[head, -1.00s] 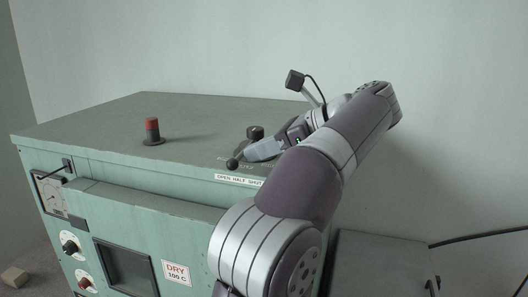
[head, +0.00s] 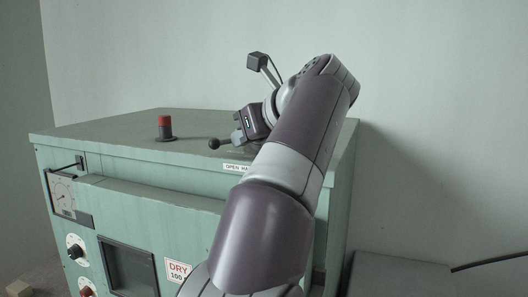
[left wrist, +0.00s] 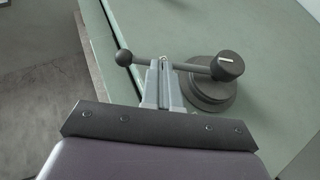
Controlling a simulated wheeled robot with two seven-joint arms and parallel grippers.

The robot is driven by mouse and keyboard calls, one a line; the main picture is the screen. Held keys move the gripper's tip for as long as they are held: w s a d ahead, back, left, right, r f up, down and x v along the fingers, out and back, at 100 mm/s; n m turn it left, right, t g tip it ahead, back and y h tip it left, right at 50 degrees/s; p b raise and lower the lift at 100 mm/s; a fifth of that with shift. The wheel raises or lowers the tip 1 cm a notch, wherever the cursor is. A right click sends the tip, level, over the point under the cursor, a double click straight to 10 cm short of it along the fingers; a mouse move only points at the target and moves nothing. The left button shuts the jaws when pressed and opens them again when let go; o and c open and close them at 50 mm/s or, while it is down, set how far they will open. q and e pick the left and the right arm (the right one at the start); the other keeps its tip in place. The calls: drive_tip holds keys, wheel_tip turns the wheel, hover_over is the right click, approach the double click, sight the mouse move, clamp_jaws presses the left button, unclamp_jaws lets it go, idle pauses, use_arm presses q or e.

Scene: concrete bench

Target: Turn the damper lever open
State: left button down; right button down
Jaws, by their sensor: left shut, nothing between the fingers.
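The damper lever is a dark rod with a ball knob (head: 214,143) on top of the green cabinet (head: 100,137). In the left wrist view the ball knob (left wrist: 124,57) is left of a round hub (left wrist: 228,66) on a dark disc base (left wrist: 208,92). My left gripper (left wrist: 165,64) is shut and empty, its fingertips at the rod between knob and hub. I cannot tell whether they touch it. In the head view my left gripper (head: 238,136) hides the hub. A label (head: 237,168) reading "OPEN HA…" is partly covered by my arm. The right gripper is not in view.
A red-topped knob (head: 164,128) stands on the cabinet top, left of the lever. The cabinet front has a gauge (head: 62,194), dials and a dark window (head: 128,268). The top left of the red knob is clear. A wall is behind.

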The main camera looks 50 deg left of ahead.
use_arm(q)
drive_tip(key=shift+s+a+f, duration=0.1)
drive_tip(key=shift+a+f, duration=0.05)
drive_tip(key=shift+a, duration=0.35)
drive_tip(key=shift+s+a, duration=0.15)
drive_tip(key=shift+a, duration=0.05)
drive_tip(key=shift+s+r, duration=0.15)
drive_tip(key=shift+r, duration=0.1)
drive_tip(key=shift+a+f, duration=0.1)
drive_tip(key=shift+a, duration=0.4)
drive_tip(key=shift+d, duration=0.1)
